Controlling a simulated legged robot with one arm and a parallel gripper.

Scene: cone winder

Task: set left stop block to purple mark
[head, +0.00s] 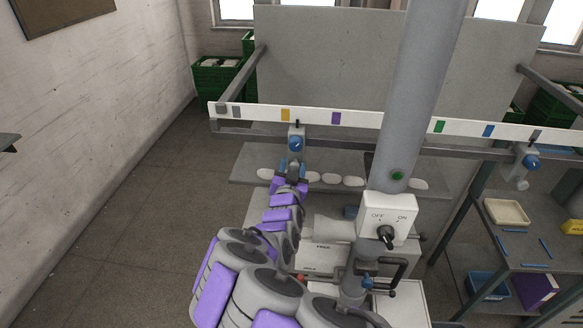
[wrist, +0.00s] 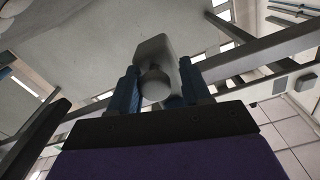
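The left stop block (head: 296,143), grey with a blue knob, sits on the rail under the white mark strip. Its pointer is just right of the yellow mark (head: 285,115) and left of the purple mark (head: 336,118). My gripper (head: 291,169) is directly below the block, its blue fingers pointing up. In the wrist view my gripper (wrist: 160,88) has one finger on each side of the block's grey, rounded lower part (wrist: 154,85). The fingers are very close to it; whether they press on it I cannot tell.
A thick grey post (head: 420,80) crosses the rail right of the purple mark. Green and blue marks and the right stop block (head: 527,158) lie beyond it. A shelf with white pieces (head: 330,178) is below the rail. A switch box (head: 387,218) is on the post.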

